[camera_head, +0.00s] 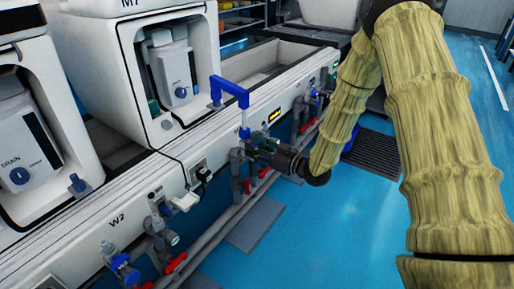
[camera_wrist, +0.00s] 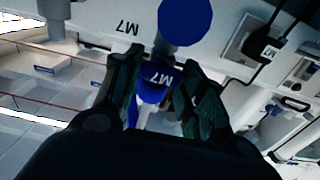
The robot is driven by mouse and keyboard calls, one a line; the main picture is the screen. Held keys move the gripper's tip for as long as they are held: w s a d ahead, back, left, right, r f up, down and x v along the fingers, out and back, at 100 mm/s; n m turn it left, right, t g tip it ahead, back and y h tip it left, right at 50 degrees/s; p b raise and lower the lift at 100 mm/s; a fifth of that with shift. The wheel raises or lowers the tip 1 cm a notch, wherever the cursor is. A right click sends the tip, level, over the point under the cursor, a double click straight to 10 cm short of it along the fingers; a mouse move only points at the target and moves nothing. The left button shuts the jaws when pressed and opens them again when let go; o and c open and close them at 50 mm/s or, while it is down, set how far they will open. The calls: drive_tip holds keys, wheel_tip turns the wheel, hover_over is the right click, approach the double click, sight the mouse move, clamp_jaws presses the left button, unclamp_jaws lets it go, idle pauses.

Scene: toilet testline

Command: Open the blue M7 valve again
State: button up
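The blue M7 valve (camera_wrist: 153,92) shows in the wrist view between the two dark green fingers of my gripper (camera_wrist: 155,62). Its white M7 mark is upside down there. The fingers are apart, one on each side of the blue handle; whether they press on it I cannot tell. In the head view my gripper (camera_head: 258,143) is at the bench front, beneath the bent blue pipe (camera_head: 232,86). It hides most of the valve there.
A round blue part (camera_wrist: 185,20) lies just beyond the fingertips in the wrist view. Grey pipes with red handles (camera_head: 262,174) run below the bench edge. Other valves, including a blue one (camera_head: 123,268), stand along the W2 section.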

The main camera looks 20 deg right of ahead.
drive_tip(key=shift+n, duration=0.3)
drive_tip(key=shift+n+p, duration=0.7)
drive_tip(key=shift+n, duration=0.2)
drive_tip(key=shift+s+n+p, duration=0.1)
drive_tip(key=shift+n+p, duration=0.5)
drive_tip(key=shift+n, duration=1.1)
drive_tip(key=o, duration=1)
drive_tip(key=shift+s, duration=0.1)
drive_tip(key=v, duration=1.1)
drive_tip(key=shift+s+d, duration=0.25)
drive_tip(key=shift+d, duration=0.05)
